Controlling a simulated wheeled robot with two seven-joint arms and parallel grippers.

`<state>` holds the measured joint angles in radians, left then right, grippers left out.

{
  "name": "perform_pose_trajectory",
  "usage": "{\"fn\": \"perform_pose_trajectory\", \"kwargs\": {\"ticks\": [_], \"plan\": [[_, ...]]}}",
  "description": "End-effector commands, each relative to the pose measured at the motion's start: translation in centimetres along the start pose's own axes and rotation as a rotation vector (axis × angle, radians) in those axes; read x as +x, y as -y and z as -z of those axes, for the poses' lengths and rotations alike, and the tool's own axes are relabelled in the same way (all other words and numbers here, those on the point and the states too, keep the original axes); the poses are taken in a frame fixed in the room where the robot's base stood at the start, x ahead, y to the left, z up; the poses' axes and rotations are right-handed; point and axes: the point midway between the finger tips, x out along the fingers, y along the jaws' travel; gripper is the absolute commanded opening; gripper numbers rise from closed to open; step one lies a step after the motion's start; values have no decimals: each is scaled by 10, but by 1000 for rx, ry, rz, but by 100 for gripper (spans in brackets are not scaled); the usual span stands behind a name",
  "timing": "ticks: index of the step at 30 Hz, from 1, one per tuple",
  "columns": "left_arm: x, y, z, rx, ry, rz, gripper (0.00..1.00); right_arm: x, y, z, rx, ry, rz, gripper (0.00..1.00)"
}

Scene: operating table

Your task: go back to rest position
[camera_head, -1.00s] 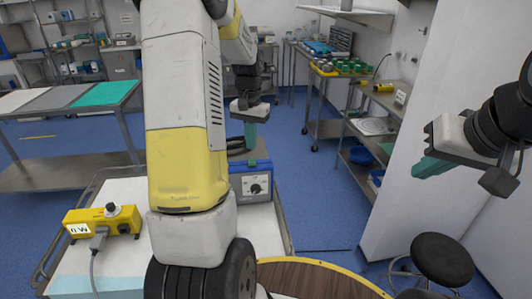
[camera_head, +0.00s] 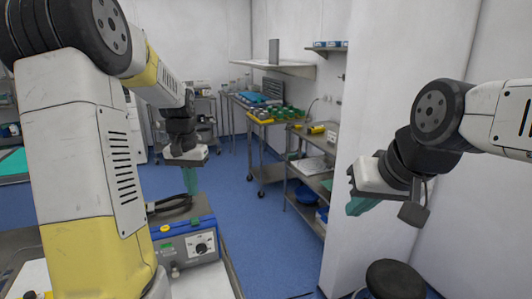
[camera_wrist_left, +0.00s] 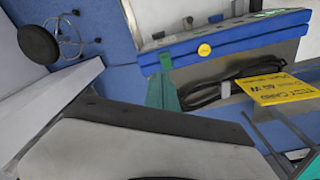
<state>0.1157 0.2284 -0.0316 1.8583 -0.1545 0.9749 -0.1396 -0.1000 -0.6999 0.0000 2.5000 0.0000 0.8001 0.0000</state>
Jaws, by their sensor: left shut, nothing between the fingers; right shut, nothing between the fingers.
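My left gripper (camera_head: 190,181) is shut and empty, with teal fingers pointing down. In the head view it hangs above and behind the blue device with a dial. In the left wrist view its teal fingertips (camera_wrist_left: 162,92) show in front of the blue device. My right gripper (camera_head: 360,205) is shut and empty at the right, in front of the white wall, with its teal fingers pointing down and left.
The blue device (camera_head: 200,244) with a black handle stands on a cart (camera_head: 225,280) at lower left. A yellow card (camera_wrist_left: 277,88) is beside it. A black stool (camera_head: 394,280) stands below my right gripper. Steel shelving (camera_head: 306,212) is beyond; blue floor (camera_head: 245,195) between is clear.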

Motion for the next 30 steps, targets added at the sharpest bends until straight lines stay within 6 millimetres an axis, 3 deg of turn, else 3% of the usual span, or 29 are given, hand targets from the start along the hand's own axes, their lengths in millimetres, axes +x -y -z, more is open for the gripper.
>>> {"fn": "perform_pose_trajectory", "kwargs": {"ticks": [1, 6, 12, 21, 25, 30], "plan": [[-18, -10, -10, 1, -36, -4, 0, 0, 0, 0, 0, 0, 0, 0], [-63, -43, -50, -4, -152, -30, 0, 0, 0, 0, 0, 0, 0, 0], [-98, -79, -105, -8, -284, -69, 0, 0, 0, 0, 0, 0, 0, 0], [-112, -116, -177, -13, -447, -133, 0, 0, 0, 0, 0, 0, 0, 0], [-111, -123, -192, -15, -479, -149, 0, 0, 0, 0, 0, 0, 0, 0], [-110, -125, -196, -16, -489, -154, 0, 0, 0, 0, 0, 0, 0, 0]]}}
